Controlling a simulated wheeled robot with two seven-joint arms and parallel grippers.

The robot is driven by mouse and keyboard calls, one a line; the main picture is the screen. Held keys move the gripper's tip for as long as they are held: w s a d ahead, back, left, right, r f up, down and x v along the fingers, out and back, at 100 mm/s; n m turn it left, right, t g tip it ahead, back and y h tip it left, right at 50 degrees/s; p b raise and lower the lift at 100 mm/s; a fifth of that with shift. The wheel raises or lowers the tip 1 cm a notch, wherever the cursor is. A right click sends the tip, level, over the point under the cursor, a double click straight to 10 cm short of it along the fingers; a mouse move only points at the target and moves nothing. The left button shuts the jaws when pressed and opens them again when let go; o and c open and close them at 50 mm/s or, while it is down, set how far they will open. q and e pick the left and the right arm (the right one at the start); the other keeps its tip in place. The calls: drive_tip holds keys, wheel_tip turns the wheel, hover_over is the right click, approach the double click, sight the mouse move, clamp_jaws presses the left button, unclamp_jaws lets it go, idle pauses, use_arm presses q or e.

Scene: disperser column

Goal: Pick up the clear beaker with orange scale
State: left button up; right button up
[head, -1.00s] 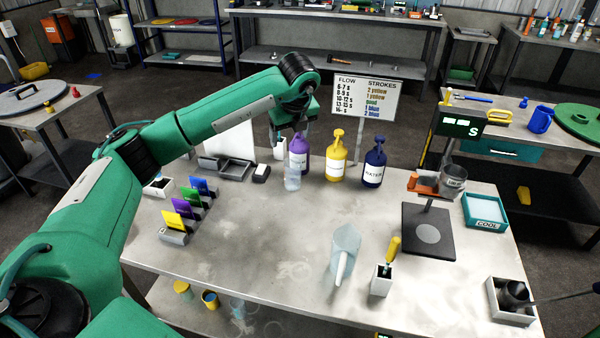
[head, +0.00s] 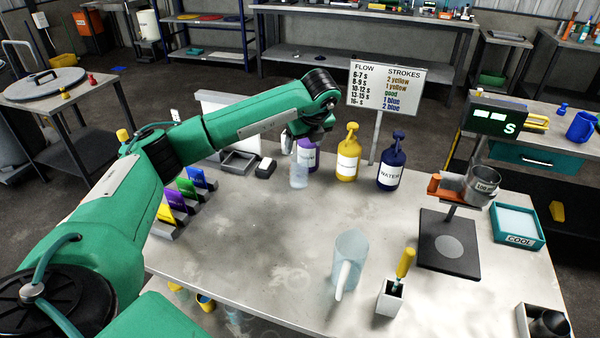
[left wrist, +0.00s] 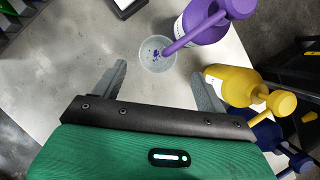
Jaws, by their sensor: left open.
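A small clear beaker (head: 299,175) stands on the table in front of the purple pump bottle (head: 308,153). In the left wrist view the beaker (left wrist: 157,54) shows from above, under the purple bottle's spout, with purple specks inside. I cannot make out an orange scale on it. My left gripper (left wrist: 158,74) is open and empty, with the beaker just beyond and between its fingertips. In the head view the left hand is above and behind the beaker, its fingers mostly hidden. A larger clear jug with a handle (head: 349,260) stands at the front. My right gripper is not in view.
Yellow (head: 348,155) and blue (head: 391,165) pump bottles stand right of the purple one. A sign (head: 386,88) stands behind them. Coloured cards (head: 187,190) stand at left. A dark stand (head: 449,245) and a COOL tray (head: 516,225) are at right. The table's middle is clear.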

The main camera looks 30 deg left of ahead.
sight(299, 164)
use_arm(q)
drive_tip(key=shift+s+d+p+x, duration=0.1)
drive_tip(key=shift+p+x, duration=0.25)
drive_tip(key=shift+x, duration=1.3)
drive_tip(key=shift+s+d+p+x, duration=0.15)
drive_tip(key=shift+p+x, duration=0.25)
drive_tip(key=shift+x, duration=1.3)
drive_tip(key=shift+s+d+p+x, duration=0.1)
drive_tip(key=shift+p+x, duration=0.25)
drive_tip(key=shift+x, duration=1.3)
drive_tip(key=shift+f, duration=0.15)
drive_tip(key=c, duration=1.2)
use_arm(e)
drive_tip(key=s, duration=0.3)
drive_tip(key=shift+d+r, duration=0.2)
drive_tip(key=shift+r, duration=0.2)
use_arm(q)
drive_tip(key=shift+o, duration=0.2)
drive_tip(key=shift+a, duration=0.1)
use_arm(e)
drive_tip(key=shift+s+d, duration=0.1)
